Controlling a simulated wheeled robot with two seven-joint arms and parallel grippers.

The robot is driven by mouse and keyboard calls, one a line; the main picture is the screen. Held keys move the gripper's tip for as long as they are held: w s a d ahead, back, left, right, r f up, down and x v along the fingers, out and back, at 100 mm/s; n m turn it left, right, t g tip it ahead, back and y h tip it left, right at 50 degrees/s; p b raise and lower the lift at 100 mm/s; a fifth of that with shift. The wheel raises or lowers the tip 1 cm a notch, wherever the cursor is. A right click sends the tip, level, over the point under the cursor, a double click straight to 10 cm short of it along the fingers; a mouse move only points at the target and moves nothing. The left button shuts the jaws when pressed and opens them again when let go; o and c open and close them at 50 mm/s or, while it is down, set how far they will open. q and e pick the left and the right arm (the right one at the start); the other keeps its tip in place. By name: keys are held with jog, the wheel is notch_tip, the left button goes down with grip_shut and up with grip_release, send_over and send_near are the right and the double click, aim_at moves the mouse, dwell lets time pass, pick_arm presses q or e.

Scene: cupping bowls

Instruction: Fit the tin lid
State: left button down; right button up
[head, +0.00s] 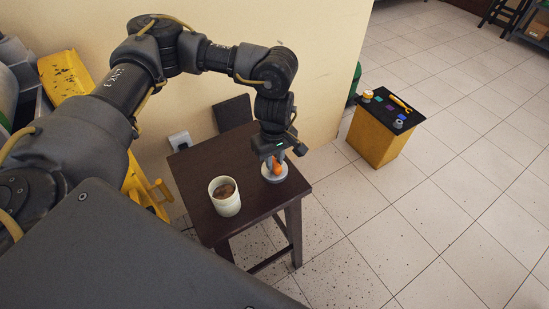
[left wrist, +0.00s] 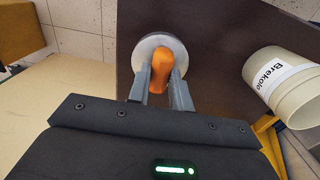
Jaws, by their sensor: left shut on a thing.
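The tin (head: 222,203) is a cream, open-topped container with brown contents, standing upright on the dark brown stool. In the left wrist view the tin (left wrist: 285,90) is at the right and bears a label reading "Brekolo". The lid (head: 281,174) is a pale grey disc with an orange knob, to the right of the tin and apart from it. My left gripper (head: 275,163) points down over the lid. In the left wrist view its fingers are shut on the orange knob (left wrist: 161,70), with the lid's disc (left wrist: 146,46) beyond. I cannot tell whether the lid touches the stool. My right gripper is not in view.
The stool top (head: 198,163) is otherwise bare, with its edge close by the lid. A wall stands behind it, with a dark panel (head: 233,113) and a white socket (head: 180,141). A yellow box (head: 374,140) with a black top and small items stands to the right on tiled floor.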

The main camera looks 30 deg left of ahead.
pick_arm(q)
jog(key=shift+r, duration=0.15)
jog(key=shift+r+p, duration=1.25)
jog(key=shift+r, duration=0.85)
jog(key=shift+r+p, duration=0.65)
jog(key=shift+r, duration=0.25)
notch_tip(320, 180, up, 4)
jog(key=p, duration=0.3)
jog(key=shift+r, duration=0.2)
